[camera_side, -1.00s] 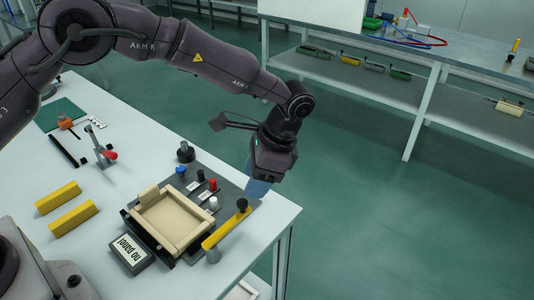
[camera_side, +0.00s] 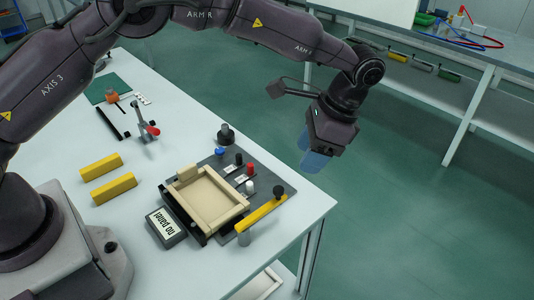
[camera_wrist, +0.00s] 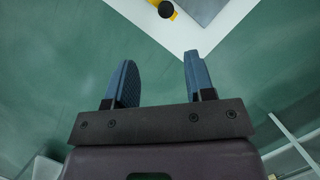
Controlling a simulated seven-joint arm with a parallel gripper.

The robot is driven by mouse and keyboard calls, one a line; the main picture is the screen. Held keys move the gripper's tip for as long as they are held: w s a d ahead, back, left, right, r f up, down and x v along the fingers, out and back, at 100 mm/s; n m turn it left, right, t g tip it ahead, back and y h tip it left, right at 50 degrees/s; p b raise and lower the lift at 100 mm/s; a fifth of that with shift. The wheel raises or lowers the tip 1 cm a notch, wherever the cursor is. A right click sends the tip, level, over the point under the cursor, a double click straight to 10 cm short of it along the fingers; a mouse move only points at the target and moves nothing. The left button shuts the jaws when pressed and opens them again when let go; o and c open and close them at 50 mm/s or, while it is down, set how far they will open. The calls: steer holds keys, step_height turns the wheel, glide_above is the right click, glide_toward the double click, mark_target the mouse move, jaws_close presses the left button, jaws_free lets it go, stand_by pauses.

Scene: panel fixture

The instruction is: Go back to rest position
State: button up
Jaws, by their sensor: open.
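My gripper (camera_side: 314,154) is raised in the side view, above and beyond the right end of the white table. In the wrist view, its two blue fingers (camera_wrist: 158,80) are apart with nothing between them. The panel fixture (camera_side: 213,199) sits near the table's right end, a cream frame on a dark base. A yellow bar (camera_side: 261,214) with a black knob runs along its right side. The bar's knob also shows at the top of the wrist view (camera_wrist: 166,9). My gripper touches nothing.
Small coloured knobs (camera_side: 249,168) stand behind the frame. Open floor lies right of the table; a shelved bench (camera_side: 470,75) stands behind.

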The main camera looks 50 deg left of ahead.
steer(key=s+a+r+n+t+h, duration=0.1)
steer(key=s+a+r+n+t, duration=0.2)
steer(key=s+a+r, duration=0.2)
steer(key=s+a+r+n+t+h, duration=0.1)
steer(key=s+a+r+n+t, duration=0.1)
steer(key=s+a+r, duration=0.4)
steer(key=s+a+r+n+t+h, duration=0.1)
steer(key=s+a+r+n+t, duration=0.2)
steer(key=s, duration=1.1)
steer(key=a+r, duration=0.3)
steer(key=a, duration=0.1)
steer(key=shift+r+n+t, duration=0.15)
steer(key=shift+n+t, duration=0.15)
steer(key=shift+o, duration=0.4)
